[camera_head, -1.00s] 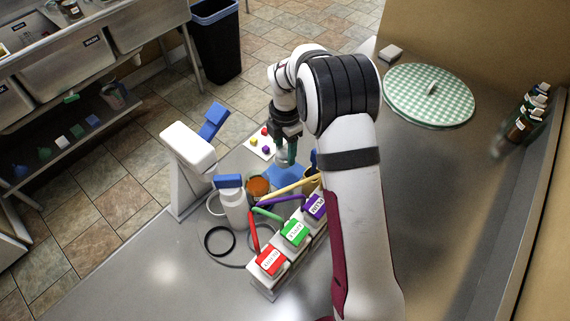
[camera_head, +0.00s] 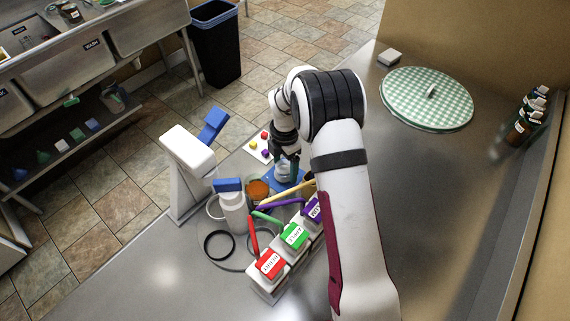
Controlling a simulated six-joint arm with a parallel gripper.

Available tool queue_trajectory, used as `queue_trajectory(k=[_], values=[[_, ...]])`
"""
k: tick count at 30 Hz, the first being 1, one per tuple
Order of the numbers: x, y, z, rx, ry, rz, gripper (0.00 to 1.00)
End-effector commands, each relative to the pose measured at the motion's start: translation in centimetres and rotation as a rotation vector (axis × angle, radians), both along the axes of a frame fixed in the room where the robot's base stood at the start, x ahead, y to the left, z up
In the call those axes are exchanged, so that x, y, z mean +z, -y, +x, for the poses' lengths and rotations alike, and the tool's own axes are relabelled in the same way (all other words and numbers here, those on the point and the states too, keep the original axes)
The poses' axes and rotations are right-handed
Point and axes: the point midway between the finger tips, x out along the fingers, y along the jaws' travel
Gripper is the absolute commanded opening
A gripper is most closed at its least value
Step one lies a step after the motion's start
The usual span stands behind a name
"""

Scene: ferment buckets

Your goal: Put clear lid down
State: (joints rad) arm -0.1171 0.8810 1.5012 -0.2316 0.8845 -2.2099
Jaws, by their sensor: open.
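My gripper (camera_head: 288,157) is open and points down over the blue mat (camera_head: 299,177), on the far side of the labelled dispensers. A small clear, pale round piece (camera_head: 283,171), which looks like the clear lid, shows right under the fingers at the mat. I cannot tell whether the fingers still touch it. A jar with orange-brown contents (camera_head: 258,189) stands just left of the mat. My arm hides part of the area to the right.
A white bottle with a blue top (camera_head: 234,209) and a white stand (camera_head: 187,165) are at the left. A rack with red, green (camera_head: 293,236) and purple handled blocks is in front. A card with coloured balls (camera_head: 260,147) lies behind. A checkered round lid (camera_head: 427,99) is at right.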

Motion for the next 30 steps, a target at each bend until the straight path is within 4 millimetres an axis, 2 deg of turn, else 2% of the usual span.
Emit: queue_trajectory(k=[2, 5, 12, 15, 18, 23, 26, 29, 30], values=[[0.2, 0.0, 0.0, 0.000, 0.001, 0.000, 0.82], [1.7, 0.0, 0.1, -0.001, 0.004, 0.000, 0.82], [8.5, 0.0, 0.1, 0.000, 0.005, 0.001, 0.82], [10.6, 0.0, 0.1, 0.000, 0.004, 0.000, 0.82], [11.8, 0.0, 0.0, 0.000, 0.002, 0.000, 0.82], [12.5, 0.0, -0.1, -0.009, 0.000, 0.000, 0.82], [14.6, 0.5, -2.1, -0.190, 0.000, 0.012, 0.82], [18.7, 1.4, -8.1, -0.671, -0.017, 0.037, 0.82], [20.2, 1.8, -11.3, -0.914, -0.030, 0.049, 0.82]])
